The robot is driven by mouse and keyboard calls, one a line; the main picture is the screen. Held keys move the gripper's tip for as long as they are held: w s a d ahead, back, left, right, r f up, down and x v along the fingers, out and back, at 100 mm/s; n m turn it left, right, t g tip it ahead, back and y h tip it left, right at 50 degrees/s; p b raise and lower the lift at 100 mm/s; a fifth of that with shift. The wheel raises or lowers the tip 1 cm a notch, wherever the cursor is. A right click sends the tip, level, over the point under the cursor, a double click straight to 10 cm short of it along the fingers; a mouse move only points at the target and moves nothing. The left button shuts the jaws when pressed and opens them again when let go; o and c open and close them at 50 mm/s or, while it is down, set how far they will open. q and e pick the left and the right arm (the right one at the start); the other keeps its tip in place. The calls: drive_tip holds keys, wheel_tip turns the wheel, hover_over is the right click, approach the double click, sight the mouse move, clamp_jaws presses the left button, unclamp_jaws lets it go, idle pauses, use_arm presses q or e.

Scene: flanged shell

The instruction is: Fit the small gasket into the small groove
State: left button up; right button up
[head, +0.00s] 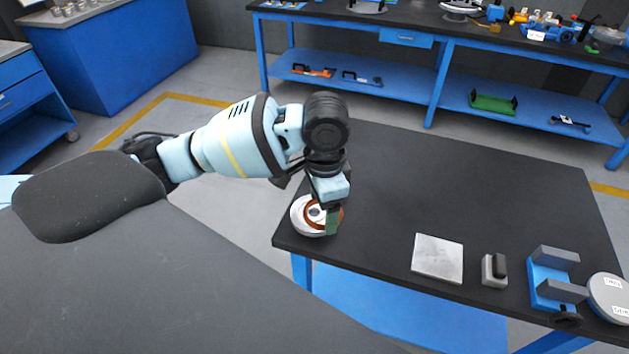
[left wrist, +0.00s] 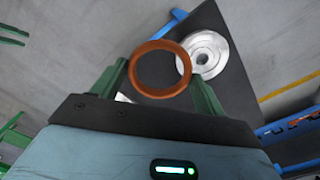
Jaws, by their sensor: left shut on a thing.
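The small gasket, an orange-brown ring (left wrist: 160,95), is held between the green fingertips of my left gripper (left wrist: 157,70). In the head view the gasket (head: 306,213) shows over the round silver flanged shell (head: 299,224) at the table's left front corner. My left gripper (head: 327,216) points down there and hides part of both. In the left wrist view the shell (left wrist: 222,52) lies beyond the ring and to its right, its stepped, concentric face visible. The ring looks offset from the shell's centre. I cannot tell the height between them or single out the small groove.
On the dark table (head: 480,190) are a flat metal plate (head: 437,258), a small grey block with a black top (head: 494,270), a blue fixture (head: 550,283) and a round labelled part (head: 608,297). The table's middle is clear.

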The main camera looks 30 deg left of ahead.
use_arm(q)
drive_tip(key=w+a+f+m, duration=0.2)
drive_tip(key=w+a+m, duration=0.1)
drive_tip(key=m, duration=0.9)
drive_tip(key=w+a+f+m, duration=0.2)
drive_tip(key=w+a+m, duration=0.2)
drive_tip(key=m, duration=0.8)
drive_tip(key=shift+w+f, duration=0.25)
drive_tip(key=shift+w, duration=0.15)
use_arm(e)
drive_tip(key=shift+s, duration=0.1)
use_arm(q)
drive_tip(key=shift+f+b, duration=0.75)
drive_tip(key=shift+f, duration=2.15)
use_arm(e)
drive_tip(key=shift+s+a+f+g, duration=0.2)
drive_tip(key=shift+s+f+g, duration=0.1)
drive_tip(key=shift+s+f, duration=0.65)
drive_tip(key=shift+w, duration=0.25)
drive_tip(key=shift+d+r, duration=0.1)
drive_tip(key=shift+w+r, duration=0.2)
